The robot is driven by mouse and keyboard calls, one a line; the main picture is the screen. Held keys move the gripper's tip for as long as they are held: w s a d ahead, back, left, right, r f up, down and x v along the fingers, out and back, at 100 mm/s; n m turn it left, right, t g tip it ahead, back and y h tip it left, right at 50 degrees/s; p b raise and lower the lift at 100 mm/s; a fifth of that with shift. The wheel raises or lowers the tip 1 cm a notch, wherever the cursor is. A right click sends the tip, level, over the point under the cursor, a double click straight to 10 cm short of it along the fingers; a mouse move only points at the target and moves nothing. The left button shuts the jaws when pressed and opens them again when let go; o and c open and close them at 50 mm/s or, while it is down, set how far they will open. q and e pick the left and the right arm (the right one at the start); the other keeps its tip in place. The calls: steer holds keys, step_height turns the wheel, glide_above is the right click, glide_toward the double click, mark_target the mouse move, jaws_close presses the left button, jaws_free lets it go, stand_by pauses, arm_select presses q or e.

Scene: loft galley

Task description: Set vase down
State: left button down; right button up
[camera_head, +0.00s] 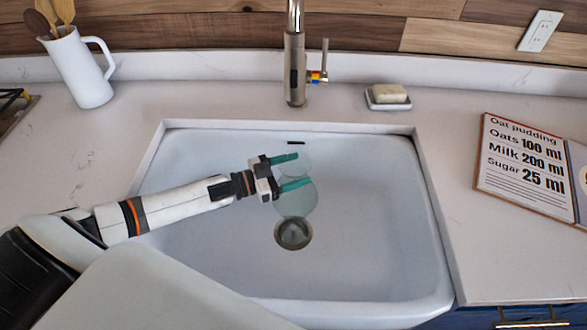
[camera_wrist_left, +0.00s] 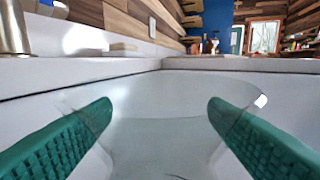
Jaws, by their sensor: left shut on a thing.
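The vase (camera_head: 297,199) is clear, faintly greenish glass and stands out only weakly against the white sink. My left gripper (camera_head: 292,171) is shut on the vase, with its green fingers on either side of the glass. In the head view the vase is over the sink basin (camera_head: 365,235), just behind the drain. Whether its base touches the basin floor I cannot tell. In the left wrist view the vase (camera_wrist_left: 160,125) fills the space between the two fingers, and its wide rim shows. My right gripper is not in view.
A tall faucet (camera_head: 295,70) stands behind the sink. A soap dish with soap (camera_head: 389,95) is at the back right, and an open recipe book (camera_head: 525,165) lies on the right counter. A white jug (camera_head: 80,70) with wooden utensils stands at the back left. The basin's right side is clear.

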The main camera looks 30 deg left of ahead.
arm_select(q)
steer(key=shift+f+b, duration=0.4)
steer(key=shift+f, duration=0.1)
steer(key=shift+c, duration=1)
jaws_free()
steer(key=shift+r+p, duration=0.4)
steer(key=shift+r, duration=0.05)
steer(key=p+v, duration=0.2)
steer(key=v, duration=0.5)
steer(key=shift+s+a, duration=0.15)
steer(key=shift+s, duration=0.1)
